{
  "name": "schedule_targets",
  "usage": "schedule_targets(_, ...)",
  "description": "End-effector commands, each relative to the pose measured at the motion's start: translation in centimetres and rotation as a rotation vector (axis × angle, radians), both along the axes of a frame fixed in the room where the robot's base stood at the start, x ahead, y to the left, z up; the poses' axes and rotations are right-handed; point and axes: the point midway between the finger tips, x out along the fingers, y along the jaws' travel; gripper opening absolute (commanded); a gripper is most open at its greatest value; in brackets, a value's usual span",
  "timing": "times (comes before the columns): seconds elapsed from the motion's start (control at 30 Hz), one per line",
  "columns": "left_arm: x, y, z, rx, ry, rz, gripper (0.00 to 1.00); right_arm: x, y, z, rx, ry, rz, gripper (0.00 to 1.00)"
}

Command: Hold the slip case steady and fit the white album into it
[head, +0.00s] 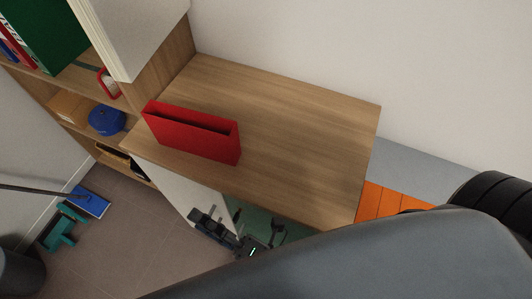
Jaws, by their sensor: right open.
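The slip case (193,141) is a red, narrow open-topped box. It stands upright on the left part of the wooden desk (300,125), its dark slot facing up and empty as far as I can see. A large white block with a layered, page-like edge (130,35) shows at the top left by the shelf and is cut off by the frame; it looks like the white album. My right gripper (240,228) is open, low beyond the desk's front edge, apart from the case. My left gripper is out of view.
A wooden shelf at the left holds a green binder (45,32), a red-and-white mug-like item (109,84) and a blue round pot (107,120). A blue broom head (90,202) and a teal dustpan (62,228) are on the floor. The desk's right side is clear.

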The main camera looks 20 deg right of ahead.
Motion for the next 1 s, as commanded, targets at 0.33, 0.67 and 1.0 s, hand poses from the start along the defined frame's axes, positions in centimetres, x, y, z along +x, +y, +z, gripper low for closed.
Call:
schedule_targets(0.33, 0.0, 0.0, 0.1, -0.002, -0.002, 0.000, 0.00, 4.7, -7.0, 9.2, -0.785, -1.105, 0.030, 0.66)
schedule_targets(0.67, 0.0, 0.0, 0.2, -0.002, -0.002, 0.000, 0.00, 8.8, -15.2, 1.9, -1.114, -1.042, 0.087, 0.66)
schedule_targets(1.0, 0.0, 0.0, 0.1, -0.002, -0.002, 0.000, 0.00, 10.7, -15.5, 1.0, -1.166, -1.032, 0.092, 0.66)
